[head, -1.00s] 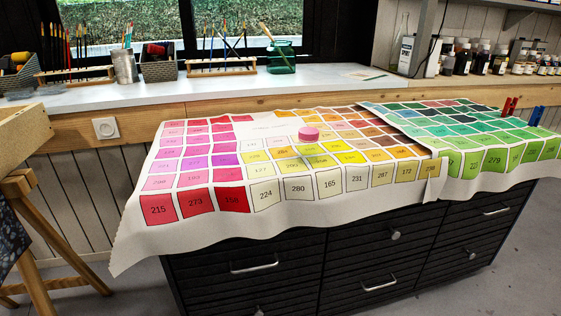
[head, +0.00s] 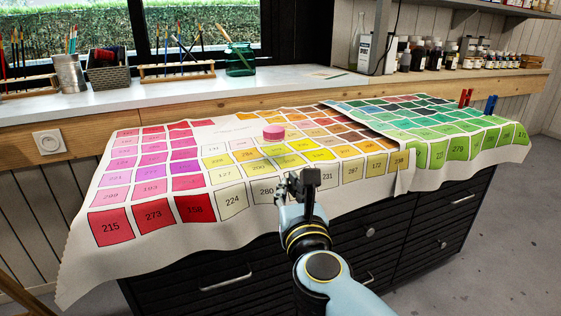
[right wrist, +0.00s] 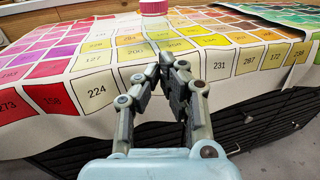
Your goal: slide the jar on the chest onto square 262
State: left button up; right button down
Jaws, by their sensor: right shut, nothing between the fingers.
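The pink jar (head: 273,132) stands upright on the colour-chart cloth (head: 75,262) over the dark chest (head: 185,287), near the cloth's back middle. The jar also shows at the top of the right wrist view (right wrist: 153,7). My right gripper (head: 291,184) is shut and empty at the cloth's front edge, near the square marked 280, apart from the jar. Its fingers also show in the right wrist view (right wrist: 167,60). I cannot make out a square marked 262; many of the farther numbers are too small to read. My left gripper is not in view.
A second cloth with green squares (head: 440,125) overlaps on the right, with red and blue clips (head: 490,104) at its far edge. A white worktop (head: 110,103) with brushes and a green glass jar (head: 240,58) runs behind. The cloth between gripper and jar is clear.

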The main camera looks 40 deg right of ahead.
aim_at(279, 152)
jog(key=x, duration=1.2)
jog(key=shift+w, duration=0.15)
jog(key=b+x, duration=0.1)
jog(key=x, duration=0.6)
jog(key=shift+b, duration=0.3)
jog(key=shift+a+r, duration=0.1)
